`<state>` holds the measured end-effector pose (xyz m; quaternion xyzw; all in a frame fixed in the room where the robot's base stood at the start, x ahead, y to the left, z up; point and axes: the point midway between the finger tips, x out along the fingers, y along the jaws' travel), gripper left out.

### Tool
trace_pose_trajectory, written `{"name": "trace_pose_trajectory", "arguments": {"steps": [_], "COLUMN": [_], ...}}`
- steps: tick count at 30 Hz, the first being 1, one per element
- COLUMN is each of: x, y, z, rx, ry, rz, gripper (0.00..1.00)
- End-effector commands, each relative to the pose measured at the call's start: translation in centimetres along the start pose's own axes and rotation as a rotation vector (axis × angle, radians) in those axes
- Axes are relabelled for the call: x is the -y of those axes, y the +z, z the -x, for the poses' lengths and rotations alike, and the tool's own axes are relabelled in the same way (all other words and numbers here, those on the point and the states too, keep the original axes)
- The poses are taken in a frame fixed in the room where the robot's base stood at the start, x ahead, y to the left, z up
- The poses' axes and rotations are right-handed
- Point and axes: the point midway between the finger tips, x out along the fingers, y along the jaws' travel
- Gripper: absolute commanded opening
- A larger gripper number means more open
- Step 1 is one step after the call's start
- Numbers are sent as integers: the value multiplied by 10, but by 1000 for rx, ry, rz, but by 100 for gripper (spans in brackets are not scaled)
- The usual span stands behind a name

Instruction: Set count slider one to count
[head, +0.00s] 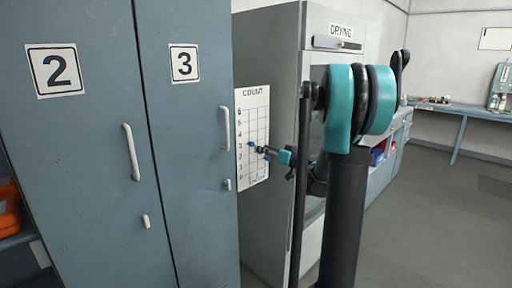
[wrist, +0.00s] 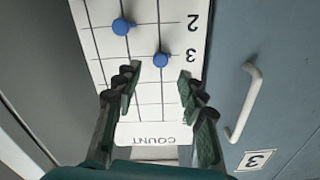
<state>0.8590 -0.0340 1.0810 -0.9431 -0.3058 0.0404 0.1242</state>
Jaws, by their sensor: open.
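The white COUNT board (head: 254,110) hangs on the grey cabinet side, with numbered rows and vertical lines. In the wrist view the board (wrist: 150,100) appears upside down. One blue slider knob (wrist: 161,60) sits on the line nearest the numbers, level with the 3. A second blue knob (wrist: 121,26) sits on the neighbouring line, about level with the 2. My gripper (wrist: 158,76) is open and empty, its fingers on either side of the nearer knob's column and just short of that knob. In the head view my gripper (head: 262,150) is at the board, partly hiding its lower rows.
Blue lockers marked 2 (head: 57,70) and 3 (head: 184,63) stand left of the board, with protruding handles (head: 225,128). The locker 3 handle (wrist: 247,100) is close beside my gripper. A drying cabinet (head: 338,38) stands to the right. Open floor lies at the far right.

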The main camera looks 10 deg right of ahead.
Motion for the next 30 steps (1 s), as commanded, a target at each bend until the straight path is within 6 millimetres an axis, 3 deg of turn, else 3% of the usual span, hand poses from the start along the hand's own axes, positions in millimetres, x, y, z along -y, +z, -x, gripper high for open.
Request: {"name": "trace_pose_trajectory", "arguments": {"steps": [3, 9, 21, 30], "x": [1, 0, 0, 0], "y": [0, 0, 0, 0], "z": [-22, -45, -52, -51], "rx": [1, 1, 0, 0], "ry": [-3, -1, 1, 1], "rz": [0, 0, 0, 0], "gripper": [41, 41, 41, 5]}}
